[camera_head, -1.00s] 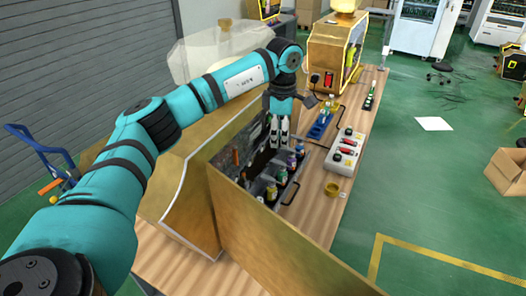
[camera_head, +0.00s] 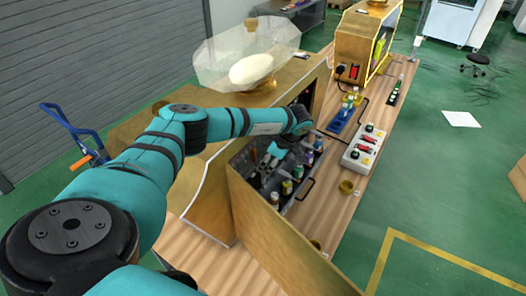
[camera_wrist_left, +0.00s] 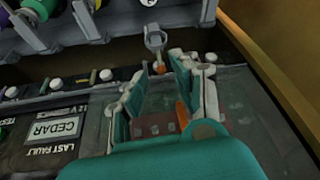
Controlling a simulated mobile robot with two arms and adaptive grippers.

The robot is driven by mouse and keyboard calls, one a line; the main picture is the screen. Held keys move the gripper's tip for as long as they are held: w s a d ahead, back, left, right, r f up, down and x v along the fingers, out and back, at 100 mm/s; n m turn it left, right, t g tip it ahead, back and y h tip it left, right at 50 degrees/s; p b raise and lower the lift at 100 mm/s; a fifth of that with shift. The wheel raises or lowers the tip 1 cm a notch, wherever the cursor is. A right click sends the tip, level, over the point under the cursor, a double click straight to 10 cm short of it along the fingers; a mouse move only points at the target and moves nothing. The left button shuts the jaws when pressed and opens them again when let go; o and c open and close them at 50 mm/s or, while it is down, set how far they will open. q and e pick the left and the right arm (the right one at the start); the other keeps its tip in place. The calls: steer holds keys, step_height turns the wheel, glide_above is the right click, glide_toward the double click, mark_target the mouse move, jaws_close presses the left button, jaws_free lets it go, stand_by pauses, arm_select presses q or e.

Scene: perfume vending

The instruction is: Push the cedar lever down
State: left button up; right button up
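A grey ring-ended part (camera_wrist_left: 155,40) stands just beyond the fingertips. In the head view my left gripper (camera_head: 267,163) reaches inside the opened machine (camera_head: 208,190), above its row of bottles. My right gripper is out of view.
The machine's open door panel (camera_head: 270,222) stands close in front of the left gripper. Several bottles (camera_head: 287,187) stand in holders beside it. A white button box (camera_head: 364,148), a blue tray (camera_head: 341,122) and a brass ring (camera_head: 346,187) are on the wooden table.

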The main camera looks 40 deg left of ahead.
mark_target(263, 179)
arm_select(q)
steer(key=shift+p+x, duration=0.35)
steer(key=shift+x, duration=1.75)
jaws_close()
